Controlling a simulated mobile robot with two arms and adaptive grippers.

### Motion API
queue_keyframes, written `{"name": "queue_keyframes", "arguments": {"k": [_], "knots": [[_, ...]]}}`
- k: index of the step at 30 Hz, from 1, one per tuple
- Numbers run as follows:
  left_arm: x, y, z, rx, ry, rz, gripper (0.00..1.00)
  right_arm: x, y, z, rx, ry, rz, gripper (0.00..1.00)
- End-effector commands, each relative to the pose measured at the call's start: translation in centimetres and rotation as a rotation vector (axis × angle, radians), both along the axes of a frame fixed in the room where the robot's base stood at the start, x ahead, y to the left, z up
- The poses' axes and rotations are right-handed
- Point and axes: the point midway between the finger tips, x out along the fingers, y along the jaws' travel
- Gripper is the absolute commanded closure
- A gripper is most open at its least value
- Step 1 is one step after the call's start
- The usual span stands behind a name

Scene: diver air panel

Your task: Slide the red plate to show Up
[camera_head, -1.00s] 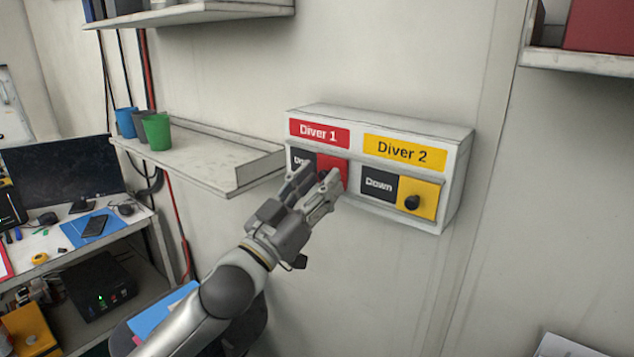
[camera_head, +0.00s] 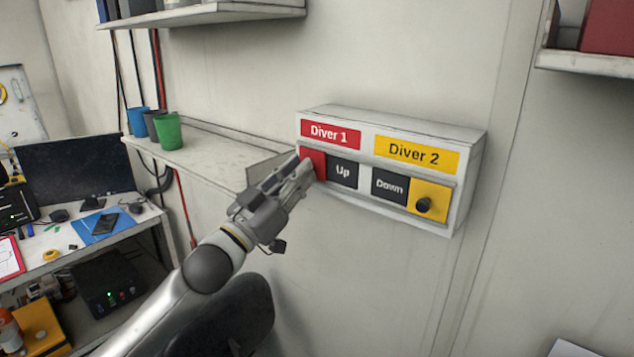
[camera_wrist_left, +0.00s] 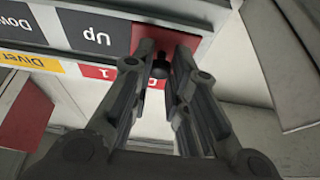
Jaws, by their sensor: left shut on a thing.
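The white wall panel (camera_head: 468,180) carries a red Diver 1 label and a yellow Diver 2 label. Under Diver 1, the red plate (camera_head: 316,162) sits at the left end of its slot, and the black "Up" sign (camera_head: 343,171) shows to its right. My left gripper (camera_head: 304,170) is at the red plate, partly hiding it. In the left wrist view the red plate (camera_wrist_left: 150,33) lies beyond my fingers, which are shut on its dark knob (camera_wrist_left: 160,66). My right gripper is not in view.
The Diver 2 yellow plate (camera_head: 428,201) with its black knob sits right of a "Down" sign (camera_head: 389,185). A shelf (camera_head: 200,157) with several cups is left of the panel. A desk with a monitor (camera_head: 75,172) stands at far left.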

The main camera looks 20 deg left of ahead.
Motion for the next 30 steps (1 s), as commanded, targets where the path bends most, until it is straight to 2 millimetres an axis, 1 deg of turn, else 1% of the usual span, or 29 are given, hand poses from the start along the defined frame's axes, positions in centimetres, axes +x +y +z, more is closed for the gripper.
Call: {"name": "queue_keyframes", "arguments": {"k": [1, 3, 10, 11, 16, 23, 26, 30], "knots": [[0.12, 0.45, 0.1, 0.0, -0.002, 0.001, 1.0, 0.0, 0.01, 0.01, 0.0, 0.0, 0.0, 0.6], [0.2, 0.69, 0.11, -0.001, -0.002, 0.002, 1.0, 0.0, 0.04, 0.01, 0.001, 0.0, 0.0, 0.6], [0.2, 0.74, 0.21, -0.001, -0.004, 0.004, 1.0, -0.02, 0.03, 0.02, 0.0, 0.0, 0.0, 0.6], [0.19, 0.74, 0.23, -0.001, -0.004, 0.004, 0.82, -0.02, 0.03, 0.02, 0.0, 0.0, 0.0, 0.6], [0.19, 0.69, 0.22, -0.001, -0.004, 0.002, 0.6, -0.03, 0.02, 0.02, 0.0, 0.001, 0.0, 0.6], [0.17, 0.59, 0.1, -0.001, -0.002, 0.001, 0.6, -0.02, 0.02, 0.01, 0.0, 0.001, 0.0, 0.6], [0.1, 0.59, 0.02, -0.002, 0.0, 0.001, 0.6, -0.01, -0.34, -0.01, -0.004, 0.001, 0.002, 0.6], [-0.57, 0.85, -0.33, -0.002, 0.0, 0.0, 0.6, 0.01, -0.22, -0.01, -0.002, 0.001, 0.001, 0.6]]}}
